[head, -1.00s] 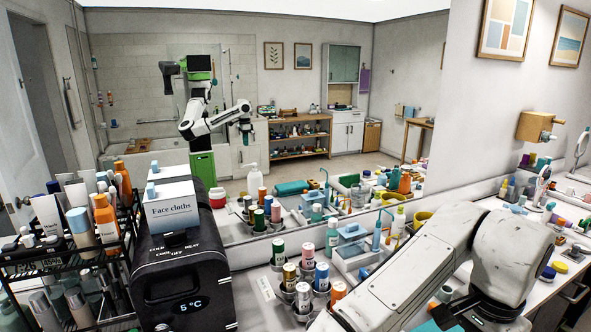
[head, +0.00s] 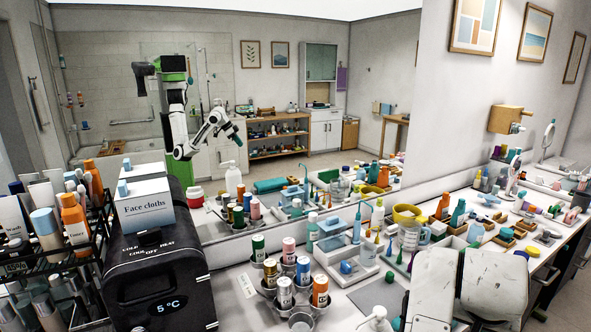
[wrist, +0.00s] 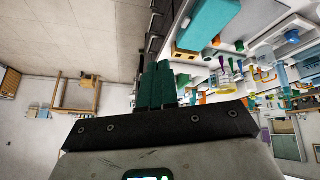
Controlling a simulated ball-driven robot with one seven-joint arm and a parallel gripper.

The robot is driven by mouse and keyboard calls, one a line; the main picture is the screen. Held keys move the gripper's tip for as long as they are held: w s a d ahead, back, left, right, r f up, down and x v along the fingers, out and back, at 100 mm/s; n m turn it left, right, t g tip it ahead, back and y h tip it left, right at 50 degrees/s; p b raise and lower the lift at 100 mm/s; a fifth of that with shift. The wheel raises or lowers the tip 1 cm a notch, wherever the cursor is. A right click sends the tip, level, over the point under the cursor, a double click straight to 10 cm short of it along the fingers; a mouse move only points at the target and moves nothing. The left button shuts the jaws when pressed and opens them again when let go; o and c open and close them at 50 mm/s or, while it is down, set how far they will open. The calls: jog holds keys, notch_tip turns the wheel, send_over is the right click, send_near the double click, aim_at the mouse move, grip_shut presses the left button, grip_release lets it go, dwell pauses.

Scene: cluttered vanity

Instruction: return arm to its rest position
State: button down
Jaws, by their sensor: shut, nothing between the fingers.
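My gripper (wrist: 157,84) shows in the wrist view as dark teal fingers side by side, shut and empty. It is out over the front edge of the vanity, with floor on one side and the cluttered counter on the other. In the head view my pale arm (head: 462,285) fills the lower right, bent above the counter. The gripper itself is not directly visible there. The mirror shows my reflection (head: 200,135), with the arm bent and raised at my side.
A black mini cooler (head: 155,262) bears a face cloths box (head: 143,207). A rack of bottles (head: 60,270) stands left. Cans in a holder (head: 285,285), a white pump bottle (head: 378,318) and a clear jug (head: 409,238) stand near my arm. The wrist view shows open floor (wrist: 70,35).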

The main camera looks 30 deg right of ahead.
jog(key=s+a+f+n+y+b, duration=0.15)
jog(key=a+f+n, duration=0.25)
jog(key=f, duration=0.4)
jog(key=s+a+f+n+y+b, duration=0.1)
jog(key=s+a+f+n, duration=0.3)
jog(key=f, duration=0.4)
jog(key=s+a+f+n+y, duration=0.3)
jog(key=s+a+f, duration=0.5)
jog(key=a, duration=0.5)
notch_tip(320, 180, down, 2)
jog(key=shift+f+n+g, duration=0.15)
jog(key=shift+n+g, duration=0.15)
jog(key=shift+g, duration=0.1)
jog(key=shift+d+y, duration=0.1)
jog(key=shift+y, duration=0.15)
